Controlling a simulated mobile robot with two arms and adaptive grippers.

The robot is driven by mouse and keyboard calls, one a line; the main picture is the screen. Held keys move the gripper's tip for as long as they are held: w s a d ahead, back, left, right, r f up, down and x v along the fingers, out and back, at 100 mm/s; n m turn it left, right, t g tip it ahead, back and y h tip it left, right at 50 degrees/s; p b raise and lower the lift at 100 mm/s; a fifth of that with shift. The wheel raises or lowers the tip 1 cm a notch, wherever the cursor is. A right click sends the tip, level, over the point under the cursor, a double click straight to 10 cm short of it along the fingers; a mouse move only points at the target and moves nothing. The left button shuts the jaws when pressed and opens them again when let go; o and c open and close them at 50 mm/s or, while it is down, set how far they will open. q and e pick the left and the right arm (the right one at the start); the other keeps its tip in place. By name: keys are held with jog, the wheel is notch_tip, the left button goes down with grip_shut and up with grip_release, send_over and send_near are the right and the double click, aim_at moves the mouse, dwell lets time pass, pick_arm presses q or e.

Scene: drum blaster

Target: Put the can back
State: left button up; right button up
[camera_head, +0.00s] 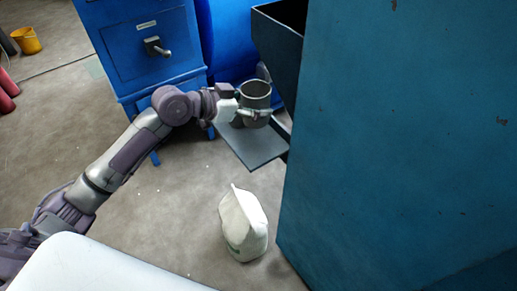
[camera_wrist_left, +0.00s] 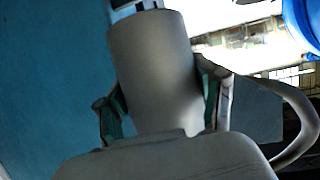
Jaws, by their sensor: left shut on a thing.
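A grey metal can (camera_head: 256,96) with an open top is upright over a flat grey shelf plate (camera_head: 250,145) that juts from the blue machine. My left gripper (camera_head: 254,113) is shut around the can's side. In the left wrist view the can (camera_wrist_left: 158,65) stands between the two fingers of the gripper (camera_wrist_left: 165,100), and a curved handle (camera_wrist_left: 305,110) shows at the right. I cannot tell whether the can's base touches the plate. My right gripper is not in view.
A large blue machine wall (camera_head: 400,140) fills the right side. A blue cabinet (camera_head: 145,45) with a crank stands behind my left arm. A white sack (camera_head: 243,225) sits on the floor below the plate. A yellow bucket (camera_head: 26,40) is far left. Floor between is clear.

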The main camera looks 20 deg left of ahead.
pick_arm(q)
jog(key=shift+w+d+f, duration=0.1)
jog(key=shift+w+f, duration=0.05)
jog(key=shift+w, duration=0.4)
jog(key=shift+w+f, duration=0.1)
jog(key=shift+f, duration=0.15)
notch_tip(320, 180, down, 5)
jog(key=shift+f, duration=2.15)
jog(key=shift+f, duration=0.1)
jog(key=o, duration=1.3)
jog(key=shift+c, duration=0.2)
